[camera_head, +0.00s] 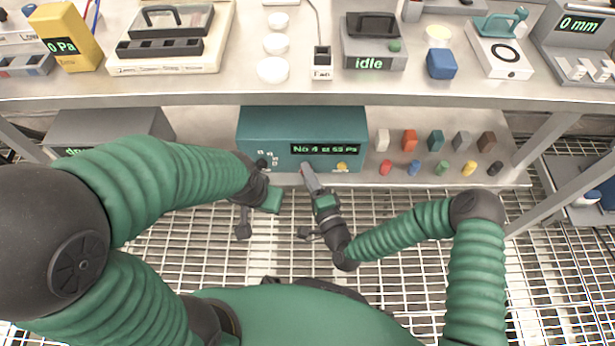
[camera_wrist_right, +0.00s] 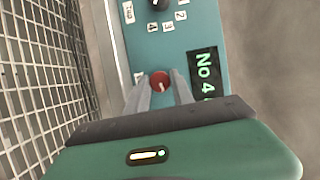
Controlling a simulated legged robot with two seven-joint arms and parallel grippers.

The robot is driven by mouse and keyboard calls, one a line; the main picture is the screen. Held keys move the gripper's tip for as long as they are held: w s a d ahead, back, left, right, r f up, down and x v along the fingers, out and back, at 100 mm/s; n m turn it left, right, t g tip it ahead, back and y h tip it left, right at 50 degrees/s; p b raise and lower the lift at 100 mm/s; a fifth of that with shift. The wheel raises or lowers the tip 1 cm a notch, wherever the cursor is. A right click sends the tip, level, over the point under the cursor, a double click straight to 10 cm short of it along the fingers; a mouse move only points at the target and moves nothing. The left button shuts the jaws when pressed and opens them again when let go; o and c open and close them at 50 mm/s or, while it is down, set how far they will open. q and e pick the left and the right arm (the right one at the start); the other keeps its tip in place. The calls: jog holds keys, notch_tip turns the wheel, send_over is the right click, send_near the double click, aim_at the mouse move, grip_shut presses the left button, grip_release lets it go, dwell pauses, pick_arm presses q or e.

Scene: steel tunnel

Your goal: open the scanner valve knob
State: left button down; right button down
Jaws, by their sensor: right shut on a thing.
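The scanner is a teal box (camera_head: 301,121) on the shelf under the bench. Its lit display (camera_head: 324,149) reads "No 4 at 52 Pa", the last characters small. A round red knob with a pale mark (camera_wrist_right: 160,79) is on its front, between the fingertips of my right gripper (camera_wrist_right: 160,90). In the head view my right gripper (camera_head: 308,176) reaches the scanner's front edge and mostly hides this knob. My right gripper is shut on the red knob. My left gripper (camera_head: 257,212) hangs in front of the scanner, apart from it; its fingers are unclear.
A black knob (camera_head: 262,163) with number labels and a yellow knob (camera_head: 341,166) flank the red one. Several coloured blocks (camera_head: 409,140) and small pegs (camera_head: 414,168) stand at the right on the shelf. A grey box (camera_head: 112,127) is at the left. The bench overhangs the shelf.

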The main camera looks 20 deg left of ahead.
jog(key=shift+d+f+m+t+b, duration=0.1)
jog(key=shift+f+m+t+b, duration=0.1)
jog(key=shift+m+b, duration=0.3)
jog(key=shift+d+f+m+t+b, duration=0.1)
jog(key=shift+f+m+t+b, duration=0.1)
jog(key=shift+m, duration=0.5)
jog(key=c, duration=1.1)
grip_release()
jog(key=shift+r, duration=0.15)
jog(key=shift+a, duration=0.1)
jog(key=p+v, duration=0.5)
jog(key=v, duration=1.1)
jog(key=shift+s+d+f, duration=0.25)
jog(key=shift+d+f, duration=0.1)
jog(key=shift+f, duration=0.05)
